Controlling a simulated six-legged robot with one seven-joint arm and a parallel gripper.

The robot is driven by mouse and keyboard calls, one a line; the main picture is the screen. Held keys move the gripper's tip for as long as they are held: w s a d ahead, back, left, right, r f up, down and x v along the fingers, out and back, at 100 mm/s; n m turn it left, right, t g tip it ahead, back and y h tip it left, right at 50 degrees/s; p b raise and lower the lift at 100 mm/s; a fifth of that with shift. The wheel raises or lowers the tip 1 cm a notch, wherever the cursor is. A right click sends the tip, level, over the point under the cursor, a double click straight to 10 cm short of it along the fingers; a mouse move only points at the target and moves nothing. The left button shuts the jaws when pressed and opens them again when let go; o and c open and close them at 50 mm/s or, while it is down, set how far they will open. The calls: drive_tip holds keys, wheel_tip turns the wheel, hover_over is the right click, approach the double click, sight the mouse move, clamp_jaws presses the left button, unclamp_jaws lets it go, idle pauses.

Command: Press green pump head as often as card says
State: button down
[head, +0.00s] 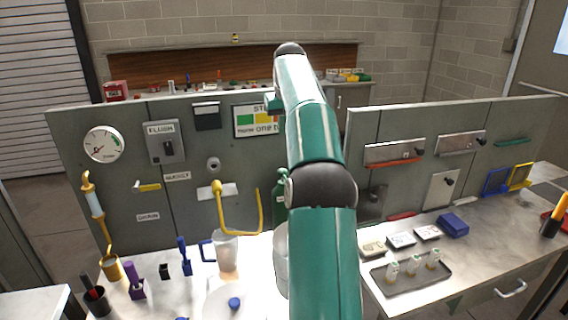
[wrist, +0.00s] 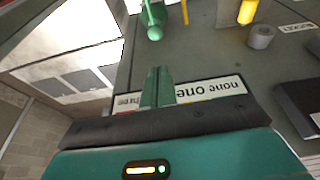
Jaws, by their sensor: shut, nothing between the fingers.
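A green bottle (head: 280,197) stands at the back of the bench against the grey panel in the head view, mostly hidden behind my arm. In the wrist view a green part (wrist: 152,18) at the top edge looks like its pump head, but I cannot be sure. A card (head: 257,121) with green, yellow and red blocks hangs on the panel, its right side hidden by my arm. The wrist view shows the card (wrist: 220,88) behind my fingers, with words like "none", "One" and "three". My gripper (wrist: 158,72) is shut and empty, apart from the green part.
A yellow tap (head: 217,187) with a hose and a clear cup (head: 227,252) are left of the bottle. A tray (head: 412,287) with small bottles and a blue box (head: 453,224) are on the right bench. A gauge (head: 103,144) and switch (head: 166,143) are on the panel.

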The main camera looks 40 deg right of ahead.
drive_tip(key=shift+s+d+f, duration=0.15)
drive_tip(key=shift+s+d, duration=0.05)
drive_tip(key=shift+d, duration=0.4)
drive_tip(key=x, duration=0.8)
drive_tip(key=s+x, duration=0.1)
drive_tip(key=x, duration=0.3)
drive_tip(key=shift+w+a+f, duration=0.15)
drive_tip(key=shift+f, duration=0.9)
drive_tip(key=shift+f, duration=1.05)
